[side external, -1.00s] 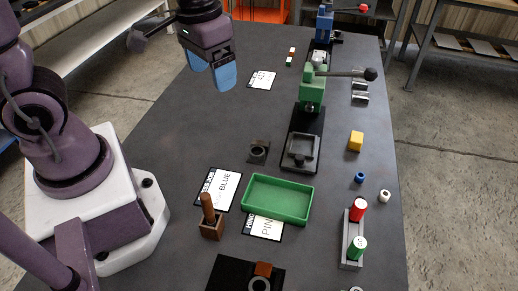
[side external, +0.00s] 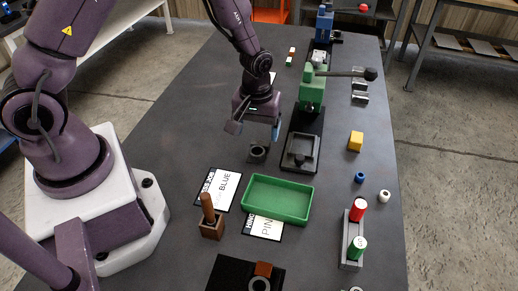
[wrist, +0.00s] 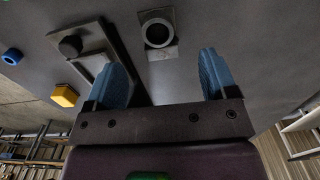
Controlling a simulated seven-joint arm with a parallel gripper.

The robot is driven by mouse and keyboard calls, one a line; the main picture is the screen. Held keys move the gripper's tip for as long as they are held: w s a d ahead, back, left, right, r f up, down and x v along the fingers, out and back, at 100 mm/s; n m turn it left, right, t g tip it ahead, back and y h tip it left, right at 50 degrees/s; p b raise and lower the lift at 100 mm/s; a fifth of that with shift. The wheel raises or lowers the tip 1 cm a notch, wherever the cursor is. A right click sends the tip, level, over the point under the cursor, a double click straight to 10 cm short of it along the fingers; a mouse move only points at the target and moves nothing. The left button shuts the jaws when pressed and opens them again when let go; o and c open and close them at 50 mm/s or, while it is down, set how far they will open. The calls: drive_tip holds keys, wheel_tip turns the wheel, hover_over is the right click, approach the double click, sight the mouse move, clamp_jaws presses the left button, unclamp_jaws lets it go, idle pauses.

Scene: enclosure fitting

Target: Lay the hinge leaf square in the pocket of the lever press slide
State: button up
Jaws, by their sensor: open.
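A small dark grey plate with a round ring (side external: 258,151), which looks like the hinge leaf, lies on the table left of the press; it also shows in the wrist view (wrist: 158,33). The green lever press (side external: 312,92) has a dark slide with a shallow, empty-looking square pocket (side external: 300,155). In the wrist view the slide (wrist: 90,60) is at the left, partly hidden by a finger. My gripper (side external: 256,130) is open and empty above the plate. Its blue fingers (wrist: 162,62) are spread wide, with the plate beyond the gap between them.
A green tray (side external: 278,199) and a brown holder with a wooden handle (side external: 211,222) stand nearer the camera. A yellow cube (side external: 355,141) and a rack with red and green cylinders (side external: 352,240) are to the right. The press lever (side external: 345,72) sticks out rightward.

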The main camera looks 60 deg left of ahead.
sight(258, 153)
drive_tip(key=shift+w+f, duration=0.1)
drive_tip(key=shift+f, duration=3.45)
drive_tip(key=c, duration=1.1)
drive_tip(key=shift+r, duration=0.15)
wheel_tip(258, 153, up, 9)
drive_tip(key=shift+f, duration=0.2)
drive_tip(key=w+d, duration=0.1)
drive_tip(key=w, duration=0.2)
drive_tip(key=w+d+r, duration=0.1)
drive_tip(key=w+d, duration=0.1)
drive_tip(key=w, duration=0.1)
drive_tip(key=w+d, duration=0.2)
drive_tip(key=w, duration=0.1)
drive_tip(key=shift+w+r, duration=0.3)
drive_tip(key=shift+w, duration=0.1)
